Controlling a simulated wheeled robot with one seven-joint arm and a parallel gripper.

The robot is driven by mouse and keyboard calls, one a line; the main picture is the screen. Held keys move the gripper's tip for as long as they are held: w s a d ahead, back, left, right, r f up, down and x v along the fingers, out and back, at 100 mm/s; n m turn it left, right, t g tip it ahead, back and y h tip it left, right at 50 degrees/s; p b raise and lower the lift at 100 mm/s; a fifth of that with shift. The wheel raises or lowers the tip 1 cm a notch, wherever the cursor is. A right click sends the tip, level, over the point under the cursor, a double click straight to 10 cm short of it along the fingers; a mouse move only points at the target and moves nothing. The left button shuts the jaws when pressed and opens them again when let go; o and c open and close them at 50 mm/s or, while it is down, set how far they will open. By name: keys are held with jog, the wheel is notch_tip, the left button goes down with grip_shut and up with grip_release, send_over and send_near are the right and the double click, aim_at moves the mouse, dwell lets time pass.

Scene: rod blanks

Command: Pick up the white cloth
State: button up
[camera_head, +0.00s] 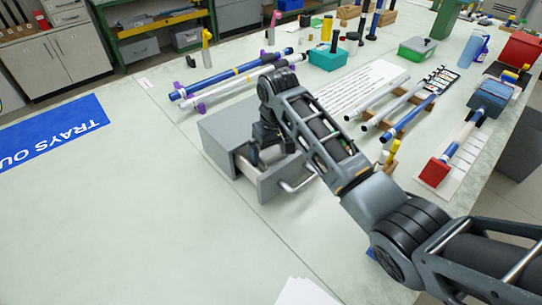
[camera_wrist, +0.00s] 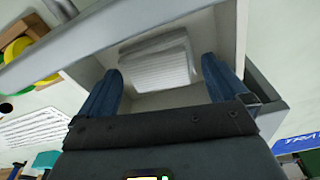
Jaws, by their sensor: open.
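The white cloth (camera_wrist: 158,62) is a small ribbed, folded block lying in the open drawer (camera_wrist: 212,30), as the wrist view shows. In the head view the drawer (camera_head: 272,187) is pulled out of a grey cabinet (camera_head: 216,149), and my arm hides most of its inside. I cannot make out the cloth there. My gripper (camera_wrist: 160,70) is open, its two dark blue fingers apart on either side of the cloth in the picture. Nothing is held. Whether the fingers reach down beside the cloth or stay above it, I cannot tell. In the head view my gripper (camera_head: 266,150) points down into the drawer.
The metal drawer handle (camera_head: 298,184) sticks out at the front. Blue and white rods (camera_head: 230,78) lie behind the cabinet, and more rods on wooden holders (camera_head: 408,117) lie to the right. The bench is clear left of the cabinet, apart from a blue sign (camera_head: 50,135).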

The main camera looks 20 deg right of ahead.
aim_at(272, 154)
jog(key=shift+f, duration=0.75)
jog(key=shift+c, duration=0.4)
jog(key=c, duration=0.6)
jog(key=shift+o, duration=0.2)
jog(key=shift+r, duration=0.1)
notch_tip(272, 154, up, 18)
jog(key=p, duration=0.2)
